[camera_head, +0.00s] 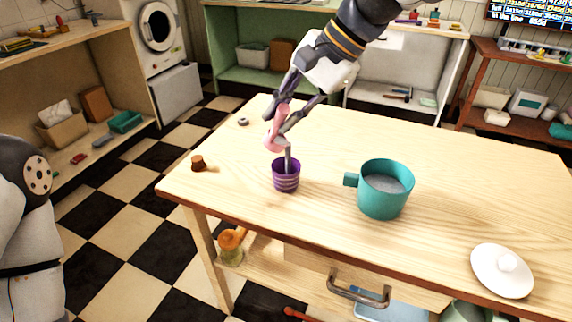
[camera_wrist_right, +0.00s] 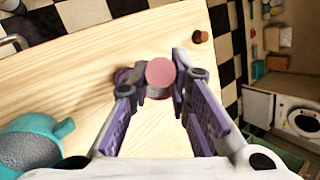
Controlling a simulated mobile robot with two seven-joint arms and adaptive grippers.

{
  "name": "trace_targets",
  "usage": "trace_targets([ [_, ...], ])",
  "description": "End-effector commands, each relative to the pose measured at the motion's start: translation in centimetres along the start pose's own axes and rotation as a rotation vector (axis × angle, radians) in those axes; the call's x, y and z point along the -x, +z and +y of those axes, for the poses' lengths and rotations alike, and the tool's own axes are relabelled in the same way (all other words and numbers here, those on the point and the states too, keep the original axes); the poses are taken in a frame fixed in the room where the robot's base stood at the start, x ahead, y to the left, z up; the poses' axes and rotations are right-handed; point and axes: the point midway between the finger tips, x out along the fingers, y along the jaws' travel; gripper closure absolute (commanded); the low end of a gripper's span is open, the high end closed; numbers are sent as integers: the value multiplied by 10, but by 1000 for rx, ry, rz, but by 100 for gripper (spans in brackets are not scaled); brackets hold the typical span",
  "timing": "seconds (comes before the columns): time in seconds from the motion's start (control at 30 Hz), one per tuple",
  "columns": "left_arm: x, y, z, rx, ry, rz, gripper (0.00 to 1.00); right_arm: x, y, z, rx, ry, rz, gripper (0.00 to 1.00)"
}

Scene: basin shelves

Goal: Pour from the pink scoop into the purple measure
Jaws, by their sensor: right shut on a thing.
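The pink scoop (camera_head: 271,139) is held tilted just above the purple measure (camera_head: 286,182). My right gripper (camera_head: 282,127) is shut on the scoop. A grey stream (camera_head: 288,159) runs from the scoop down into the mouth of the measure. The measure stands upright on the wooden table near its left front side; its inside fill is hard to see. In the right wrist view, a round pink end of the scoop (camera_wrist_right: 160,73) shows between the fingers (camera_wrist_right: 164,88). My left gripper is out of view.
A teal pot with grey contents (camera_head: 386,188) stands right of the measure on the table (camera_head: 450,170). A white lid (camera_head: 502,270) lies at the right front. A brown cork (camera_head: 198,162) and small grey ring (camera_head: 243,121) are at the left. The table's back right is clear.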

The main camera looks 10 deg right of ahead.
Motion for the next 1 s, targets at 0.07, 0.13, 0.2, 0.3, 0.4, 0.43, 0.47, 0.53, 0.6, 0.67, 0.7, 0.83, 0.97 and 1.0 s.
trace_targets([
  [0.07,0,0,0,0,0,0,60,1,0,0,0,-5,-3,100],
  [0.13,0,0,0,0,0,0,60,1,0,0,0,-8,-5,100],
  [0.2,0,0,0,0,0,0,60,1,-1,1,0,-12,-7,100],
  [0.3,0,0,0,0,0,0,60,2,-1,1,0,-18,-10,100],
  [0.4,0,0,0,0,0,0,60,2,-1,2,-1,-23,-13,100],
  [0.43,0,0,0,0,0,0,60,2,-1,2,0,-24,-14,100],
  [0.47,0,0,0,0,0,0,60,2,-1,2,0,-26,-15,100],
  [0.53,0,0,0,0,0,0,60,2,-1,2,0,-29,-17,100],
  [0.6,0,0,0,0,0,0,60,3,-2,3,0,-33,-19,100],
  [0.67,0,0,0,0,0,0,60,3,-2,3,0,-37,-20,100],
  [0.7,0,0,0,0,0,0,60,3,-2,3,0,-39,-22,100],
  [0.83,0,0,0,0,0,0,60,4,-2,4,0,-46,-25,100],
  [0.97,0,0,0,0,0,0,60,4,-3,5,0,-53,-29,100],
  [1.0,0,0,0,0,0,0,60,4,-3,5,-1,-55,-31,100],
])
